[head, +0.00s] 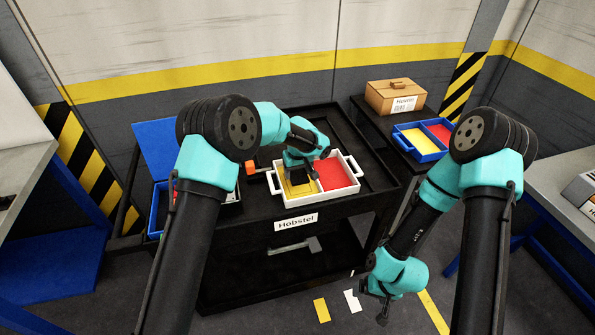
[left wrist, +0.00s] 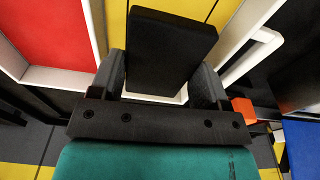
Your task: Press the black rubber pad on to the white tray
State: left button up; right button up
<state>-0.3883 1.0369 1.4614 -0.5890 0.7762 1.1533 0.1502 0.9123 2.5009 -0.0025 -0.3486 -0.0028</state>
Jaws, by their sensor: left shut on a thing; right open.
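The white tray (head: 325,196) stands on the black cart, with a yellow compartment on the left and a red one on the right. Its white wall also shows in the left wrist view (left wrist: 62,79). My left gripper (head: 296,176) is over the yellow compartment. In the left wrist view it is shut on the black rubber pad (left wrist: 172,45), which sticks out between the fingers over the yellow floor. I cannot tell whether the pad touches the floor. My right gripper (head: 382,312) is open and empty, hanging low to the right of the cart.
An orange-ended object (head: 252,168) lies by the tray's left side. A blue container (head: 155,208) is at the cart's left. A blue tray (head: 424,155) and a cardboard box (head: 396,97) stand at the back right. A yellow card (head: 321,310) and a white card (head: 353,302) lie on the floor.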

aim_at(298, 173)
pick_arm(q)
jog(key=shift+f, duration=0.35)
jog(key=shift+f, duration=0.8)
jog(key=shift+f, duration=0.75)
dwell(1.2)
jog(key=o, duration=0.9)
jog(key=shift+c, duration=0.2)
jog(key=shift+r, duration=0.15)
notch_tip(298, 173, up, 17)
jog(key=s, duration=0.2)
jog(key=shift+d, duration=0.3)
